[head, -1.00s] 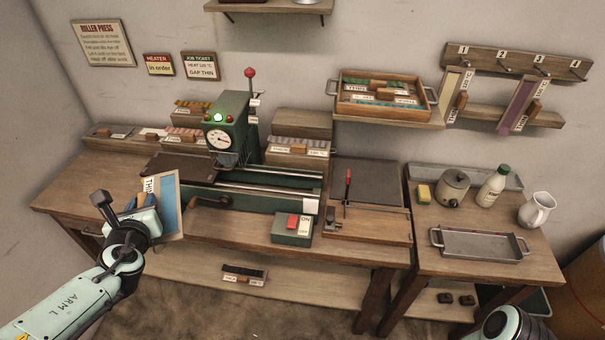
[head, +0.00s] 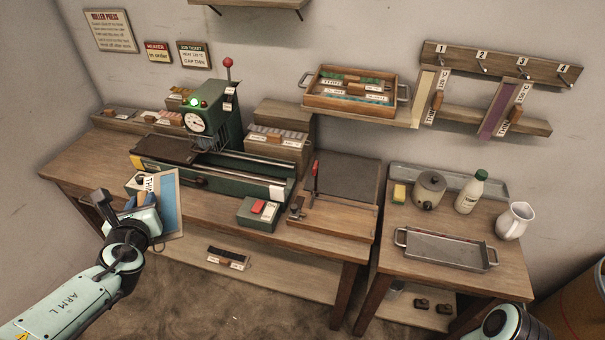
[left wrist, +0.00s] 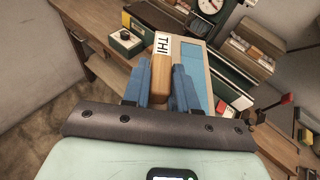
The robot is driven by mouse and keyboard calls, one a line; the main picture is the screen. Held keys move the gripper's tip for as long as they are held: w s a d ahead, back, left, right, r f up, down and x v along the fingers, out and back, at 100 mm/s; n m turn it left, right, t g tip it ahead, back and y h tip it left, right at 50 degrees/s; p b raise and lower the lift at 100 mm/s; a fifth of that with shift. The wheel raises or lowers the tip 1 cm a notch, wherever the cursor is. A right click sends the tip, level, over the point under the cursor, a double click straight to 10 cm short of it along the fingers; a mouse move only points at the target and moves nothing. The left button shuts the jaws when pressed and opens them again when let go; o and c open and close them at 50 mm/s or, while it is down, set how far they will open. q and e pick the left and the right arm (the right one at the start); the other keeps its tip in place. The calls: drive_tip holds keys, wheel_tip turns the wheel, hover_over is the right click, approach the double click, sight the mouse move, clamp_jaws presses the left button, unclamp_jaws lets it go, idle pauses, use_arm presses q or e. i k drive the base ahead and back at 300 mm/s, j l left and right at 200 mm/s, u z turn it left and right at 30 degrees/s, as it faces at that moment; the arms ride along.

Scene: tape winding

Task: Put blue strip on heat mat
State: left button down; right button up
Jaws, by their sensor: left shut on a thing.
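The blue strip (head: 167,205) is a pale board with a blue band, a wooden handle and a label that starts "THI". My left gripper (head: 143,203) is shut on its handle and holds it tilted in front of the bench's left end. In the left wrist view the blue fingers (left wrist: 161,82) are on both sides of the handle (left wrist: 160,67), and the blue band (left wrist: 193,65) is behind. A dark flat plate (head: 165,148) is at the press's left end, and a grey-black sheet (head: 345,172) lies further right. I cannot tell which is the heat mat. My right gripper is out of view.
The green roller press (head: 235,172) stands on the bench, with a switch box (head: 258,213) in front. A wooden board with a red-handled lever (head: 315,178) is to its right. A small box (head: 137,181) is behind my left gripper. A metal tray (head: 445,249) is on the side table.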

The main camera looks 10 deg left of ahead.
sight(343, 175)
drive_tip(key=l+u, duration=0.2)
drive_tip(key=l, duration=0.7)
drive_tip(key=i+l+z, duration=0.15)
drive_tip(key=z, duration=0.3)
drive_tip(key=i+z, duration=0.15)
drive_tip(key=z, duration=0.3)
drive_tip(key=i+j, duration=0.15)
drive_tip(key=j, duration=0.15)
